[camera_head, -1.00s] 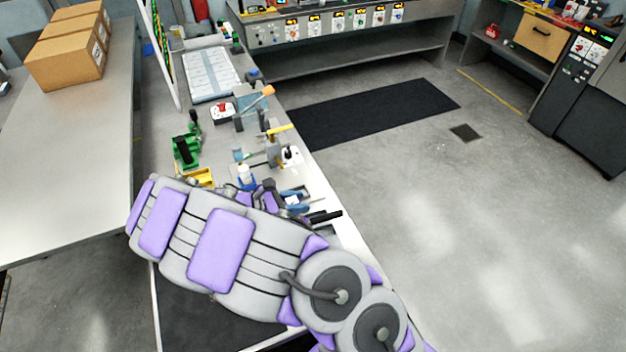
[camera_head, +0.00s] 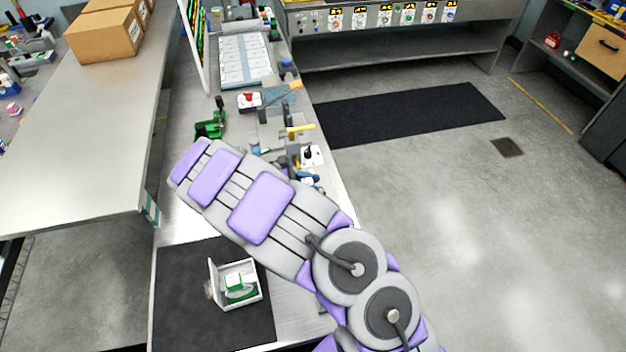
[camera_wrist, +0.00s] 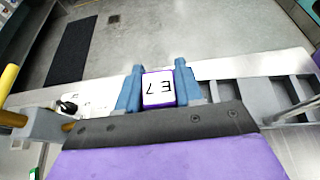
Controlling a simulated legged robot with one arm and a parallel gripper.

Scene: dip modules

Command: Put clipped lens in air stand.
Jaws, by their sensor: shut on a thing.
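My gripper (camera_wrist: 159,68) has two blue fingers, shut on a small block (camera_wrist: 158,90) with a white face and purple edges. The face bears dark characters like E7, upside down in the wrist view. I cannot tell whether this block is the clipped lens. The block is in the air close to the bench edge. In the head view my arm hides the gripper and the block. An open white case (camera_head: 235,283) with a green thing inside stands on the black mat (camera_head: 190,310). I cannot pick out the air stand for sure.
A grey slotted rack (camera_wrist: 285,90) is at the right in the wrist view, and a yellow-handled tool (camera_wrist: 9,78) at the left. The green fixture (camera_head: 210,125) and several tools stand along the bench. Cardboard boxes (camera_head: 103,38) are on the left table.

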